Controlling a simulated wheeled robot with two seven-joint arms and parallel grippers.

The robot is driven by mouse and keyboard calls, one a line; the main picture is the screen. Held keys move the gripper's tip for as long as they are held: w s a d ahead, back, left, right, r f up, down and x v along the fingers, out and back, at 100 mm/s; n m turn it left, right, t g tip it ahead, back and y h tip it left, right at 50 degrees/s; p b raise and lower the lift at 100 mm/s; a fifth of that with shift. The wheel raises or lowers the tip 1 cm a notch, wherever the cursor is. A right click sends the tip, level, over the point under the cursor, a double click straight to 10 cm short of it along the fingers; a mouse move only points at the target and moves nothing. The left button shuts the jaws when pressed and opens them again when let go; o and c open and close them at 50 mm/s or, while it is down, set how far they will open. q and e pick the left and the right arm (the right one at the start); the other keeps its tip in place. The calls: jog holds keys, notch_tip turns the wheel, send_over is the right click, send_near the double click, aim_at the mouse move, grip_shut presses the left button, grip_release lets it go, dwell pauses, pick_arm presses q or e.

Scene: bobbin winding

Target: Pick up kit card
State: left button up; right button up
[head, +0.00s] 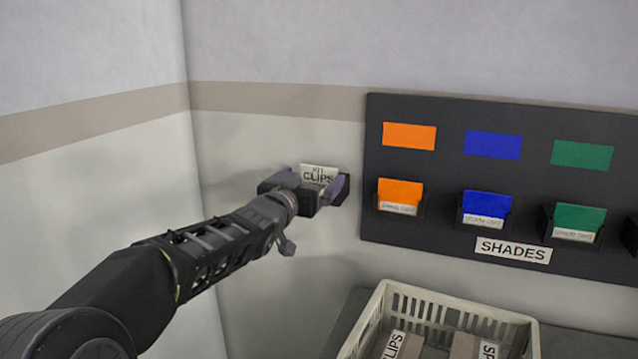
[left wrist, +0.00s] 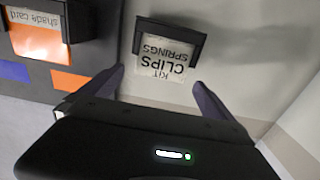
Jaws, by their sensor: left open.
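The kit card (head: 319,173) is white with dark print reading KIT and CLIPS, and stands in a small dark holder on the pale wall, left of the shades board. In the left wrist view the card (left wrist: 166,62) appears upside down, with SPRINGS also readable, and its end sits in the black holder (left wrist: 171,33). My left gripper (head: 311,184) is in front of the card, its fingers apart on either side. In the left wrist view the open left gripper (left wrist: 157,88) shows nothing clasped between its fingers. My right gripper is not in view.
A dark SHADES board (head: 455,165) on the right carries orange, blue and green swatches above holders with shade cards. A pale crate (head: 385,308) with labelled boxes stands below it on a grey surface. A wall corner lies to the left.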

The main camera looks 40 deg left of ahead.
aim_at(318, 170)
pick_arm(q)
jog(key=shift+w, duration=0.15)
jog(key=shift+w+a+r, duration=0.1)
jog(key=shift+w+a, duration=0.05)
jog(key=shift+w, duration=0.1)
jog(key=p+x, duration=0.1)
jog(key=x, duration=0.2)
jog(key=shift+w+a+p, duration=0.15)
jog(key=shift+w+p, duration=0.15)
jog(key=shift+w+a, duration=0.15)
jog(key=shift+w, duration=0.25)
jog(key=shift+c, duration=0.3)
jog(key=c, duration=1.2)
jog(key=shift+r, duration=0.1)
